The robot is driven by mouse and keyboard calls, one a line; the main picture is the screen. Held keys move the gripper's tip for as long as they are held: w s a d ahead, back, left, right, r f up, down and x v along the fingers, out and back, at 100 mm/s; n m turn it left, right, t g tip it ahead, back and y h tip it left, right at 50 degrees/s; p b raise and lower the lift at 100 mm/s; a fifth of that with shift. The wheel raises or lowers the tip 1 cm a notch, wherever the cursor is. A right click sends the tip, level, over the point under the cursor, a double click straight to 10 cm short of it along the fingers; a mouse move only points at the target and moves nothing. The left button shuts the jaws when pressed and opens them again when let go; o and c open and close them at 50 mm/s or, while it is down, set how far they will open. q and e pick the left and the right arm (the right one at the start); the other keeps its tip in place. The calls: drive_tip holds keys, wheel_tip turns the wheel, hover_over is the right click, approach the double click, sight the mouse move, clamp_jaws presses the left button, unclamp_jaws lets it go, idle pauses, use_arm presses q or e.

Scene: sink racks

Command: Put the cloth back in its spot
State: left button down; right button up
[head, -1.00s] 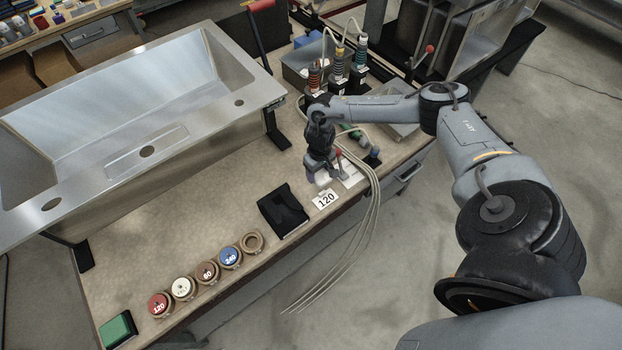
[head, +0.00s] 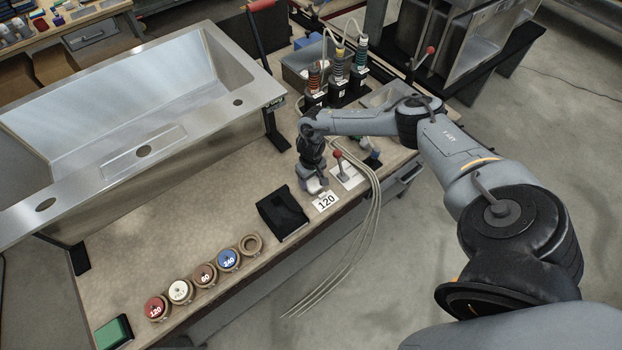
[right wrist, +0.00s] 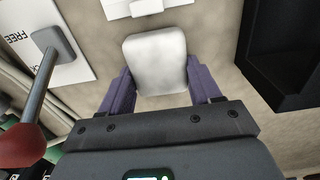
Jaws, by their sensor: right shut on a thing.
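My right gripper (head: 314,184) is low over the bench, beside the "120" card and the black tray. In the right wrist view its purple fingers are shut on a pale, rounded block that looks like the folded cloth (right wrist: 155,60). In the head view the cloth is mostly hidden by the gripper. Whether it touches the bench I cannot tell. My left gripper is not in view.
The black tray (head: 283,213) lies left of the gripper, the "120" card (head: 325,201) in front. A red-knobbed lever (head: 338,155) stands close on the right, with hoses behind. Several round discs and a green block (head: 113,332) lie along the front edge.

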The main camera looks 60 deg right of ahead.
sight(311, 180)
drive_tip(key=o, duration=0.5)
drive_tip(key=shift+f, duration=0.15)
drive_tip(key=o, duration=0.4)
drive_tip(key=shift+o, duration=0.2)
wheel_tip(311, 180, up, 12)
drive_tip(key=p, duration=0.2)
